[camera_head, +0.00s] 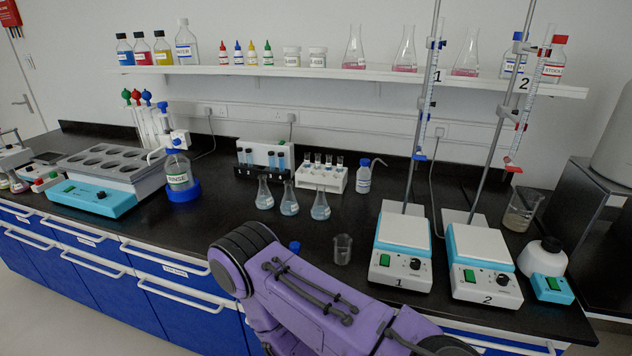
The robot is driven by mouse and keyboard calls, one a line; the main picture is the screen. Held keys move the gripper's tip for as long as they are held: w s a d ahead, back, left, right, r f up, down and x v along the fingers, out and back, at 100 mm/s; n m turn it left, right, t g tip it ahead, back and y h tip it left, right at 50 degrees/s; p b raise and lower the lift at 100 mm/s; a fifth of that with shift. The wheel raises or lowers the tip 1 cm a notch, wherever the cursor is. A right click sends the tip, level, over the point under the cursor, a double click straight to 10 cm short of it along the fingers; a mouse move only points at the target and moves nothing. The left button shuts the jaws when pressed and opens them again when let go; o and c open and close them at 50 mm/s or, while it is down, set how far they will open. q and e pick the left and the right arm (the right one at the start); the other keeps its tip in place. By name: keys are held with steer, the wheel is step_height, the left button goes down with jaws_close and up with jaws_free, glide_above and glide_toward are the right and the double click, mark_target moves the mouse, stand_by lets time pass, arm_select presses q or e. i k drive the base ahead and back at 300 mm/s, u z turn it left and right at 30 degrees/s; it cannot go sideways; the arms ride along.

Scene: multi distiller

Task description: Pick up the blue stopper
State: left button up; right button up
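A small blue piece that looks like the blue stopper (295,246) sits on the black bench top, just behind my purple arm. My purple arm crosses the lower middle of the view, in front of the bench. Neither gripper's fingers show in the view.
Stirrer 1 (400,252) and stirrer 2 (482,268), with stands and burettes, are at the right. Bare black bench lies left of the flasks.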

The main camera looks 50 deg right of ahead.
mark_target(294, 247)
steer(key=z, duration=1.15)
steer(key=i, duration=0.1)
steer(key=z, duration=0.1)
